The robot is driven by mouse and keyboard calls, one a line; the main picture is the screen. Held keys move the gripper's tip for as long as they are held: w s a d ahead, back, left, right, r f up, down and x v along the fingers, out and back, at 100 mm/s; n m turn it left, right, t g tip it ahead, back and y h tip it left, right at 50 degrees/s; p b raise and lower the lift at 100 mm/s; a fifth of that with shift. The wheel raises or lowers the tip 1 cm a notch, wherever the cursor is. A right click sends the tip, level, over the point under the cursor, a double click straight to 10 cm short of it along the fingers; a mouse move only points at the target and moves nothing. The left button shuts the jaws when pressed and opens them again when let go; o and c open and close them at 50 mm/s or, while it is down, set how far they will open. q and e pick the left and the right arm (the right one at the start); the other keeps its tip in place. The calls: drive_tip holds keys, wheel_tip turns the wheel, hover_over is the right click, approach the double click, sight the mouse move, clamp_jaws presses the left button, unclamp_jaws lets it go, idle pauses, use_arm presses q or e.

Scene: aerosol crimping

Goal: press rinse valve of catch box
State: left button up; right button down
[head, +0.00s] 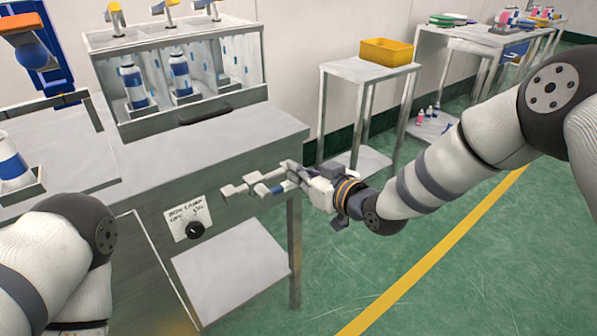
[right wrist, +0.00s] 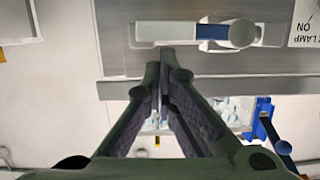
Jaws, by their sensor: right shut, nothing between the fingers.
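The rinse valve appears to be the grey bar with a blue section on the front of the metal bench, right of a labelled knob; it shows in the head view (head: 238,189) and in the right wrist view (right wrist: 212,32). My right gripper (head: 284,182) is at the bar's right end in the head view. In the right wrist view its dark fingers (right wrist: 164,55) are together and empty, tips close to the bar's lower edge; contact cannot be told. My left arm (head: 50,255) shows at lower left, its gripper out of view. I cannot tell which part is the catch box.
A lamp knob (head: 195,230) with a label sits left of the valve. A metal tank (head: 165,40) with several bottles stands on the bench (head: 215,135). A side table holds a yellow bin (head: 387,51). The green floor right of the bench is clear.

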use_arm(q)
drive_tip(key=shift+s+f, duration=0.1)
drive_tip(key=shift+f, duration=0.05)
use_arm(e)
drive_tip(key=shift+f, duration=0.15)
use_arm(q)
drive_tip(key=shift+s+f, duration=0.15)
drive_tip(key=shift+f, duration=0.05)
use_arm(e)
drive_tip(key=shift+d+f+m, duration=0.15)
drive_tip(key=shift+m, duration=0.15)
